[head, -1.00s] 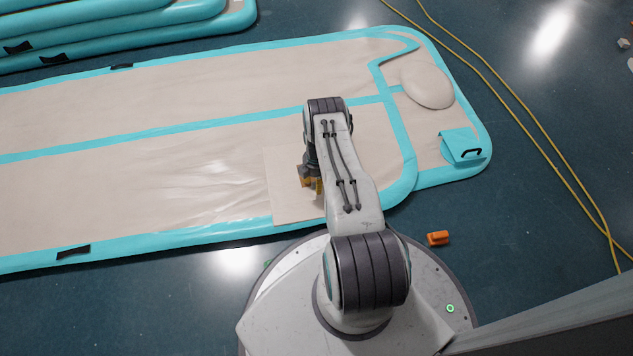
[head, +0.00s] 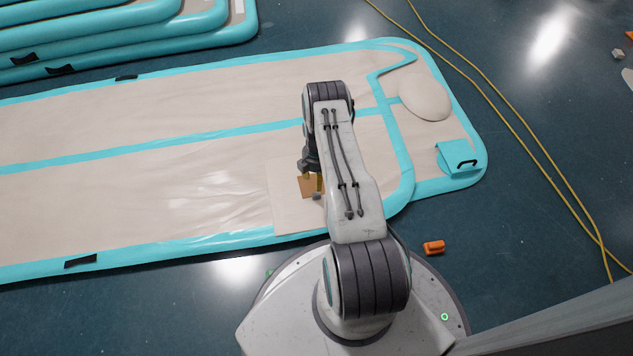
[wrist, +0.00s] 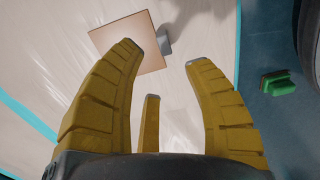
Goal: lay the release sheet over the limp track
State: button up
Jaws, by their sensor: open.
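The limp track (head: 110,210) lies flat and creased on the floor, pale with turquoise edges. A large pale sheet (head: 285,215), which looks like the release sheet, lies flat on its near part; my arm hides its right side. A smaller tan square (head: 308,187) with a grey tab shows at the sheet's middle and in the wrist view (wrist: 112,42); I cannot tell whether it touches the sheet. My gripper (wrist: 167,56) is open, its yellow fingers apart with nothing between them. The tan square is beyond the fingertips. In the head view my gripper (head: 321,181) is mostly hidden.
Rolled or stacked turquoise tracks (head: 130,40) are at the upper left. A beige oval (head: 425,97) and a turquoise flap with a black handle (head: 459,157) are at the track's right end. An orange object (head: 433,247) and yellow cables (head: 500,110) lie on the floor.

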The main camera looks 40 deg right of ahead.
jog(key=a+r+m+t, duration=0.1)
jog(key=a+r+m, duration=0.3)
jog(key=r, duration=1.2)
jog(key=a+r+m, duration=0.1)
jog(key=a+r, duration=0.6)
jog(key=r, duration=0.9)
jog(key=s+a+r+m, duration=0.4)
jog(key=s+a+r, duration=0.4)
jog(key=r, duration=0.4)
jog(key=s+a+r+m, duration=0.1)
jog(key=s+a+m, duration=0.1)
jog(key=s, duration=0.6)
jog(key=s+a+r+m+t, duration=0.1)
jog(key=s+a+r, duration=0.1)
jog(key=s, duration=0.5)
jog(key=shift+s+m+t+p, duration=0.3)
jog(key=shift+s+m+p, duration=0.05)
jog(key=shift+m, duration=0.05)
jog(key=shift+r, duration=0.2)
